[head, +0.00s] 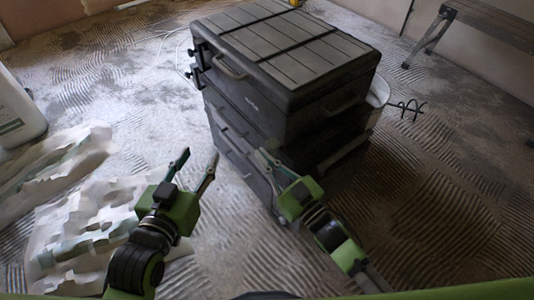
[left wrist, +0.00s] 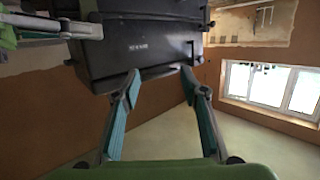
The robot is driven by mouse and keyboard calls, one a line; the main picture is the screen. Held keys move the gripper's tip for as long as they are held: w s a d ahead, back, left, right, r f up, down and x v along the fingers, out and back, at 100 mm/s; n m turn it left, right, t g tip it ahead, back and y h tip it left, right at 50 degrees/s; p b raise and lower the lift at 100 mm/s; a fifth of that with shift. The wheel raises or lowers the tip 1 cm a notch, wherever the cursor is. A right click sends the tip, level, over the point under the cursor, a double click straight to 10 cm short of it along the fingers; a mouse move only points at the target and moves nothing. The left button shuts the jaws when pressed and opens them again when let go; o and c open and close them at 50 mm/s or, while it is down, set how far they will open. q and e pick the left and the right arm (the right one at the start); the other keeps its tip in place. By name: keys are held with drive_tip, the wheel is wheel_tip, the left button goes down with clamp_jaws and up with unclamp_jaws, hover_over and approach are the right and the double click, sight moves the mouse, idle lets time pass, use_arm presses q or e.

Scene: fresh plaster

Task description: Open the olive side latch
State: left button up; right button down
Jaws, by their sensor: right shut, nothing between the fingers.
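A stack of dark grey tool boxes (head: 300,105) stands on the floor, with a slatted lid on top. Black latch-like parts (head: 193,72) stick out from its left side, and a grey handle (head: 228,66) is on the front left face. I cannot make out an olive latch. My left gripper (head: 200,154) is open and empty, in front of the stack's left part. In the left wrist view its fingers (left wrist: 161,72) are apart, with the dark box (left wrist: 145,48) beyond them. My right gripper (head: 264,154) is shut and empty by the stack's lower front.
Crumpled white sheeting (head: 75,215) and a white container (head: 17,110) are at the left. A pale bucket (head: 377,92) stands behind the stack at the right. A bench (head: 490,25) is at the back right. The ridged floor in front is mostly clear.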

use_arm(q)
drive_tip(key=shift+r, duration=0.15)
use_arm(e)
drive_tip(key=a+f+n, duration=0.1)
drive_tip(key=n, duration=0.1)
drive_tip(key=s+f+n, duration=0.1)
drive_tip(key=n, duration=0.1)
drive_tip(key=s+a+f+n, duration=0.1)
drive_tip(key=n, duration=0.1)
drive_tip(key=shift+a+f+g+y, duration=0.3)
drive_tip(key=shift+f+g, duration=0.05)
drive_tip(key=shift+g, duration=0.05)
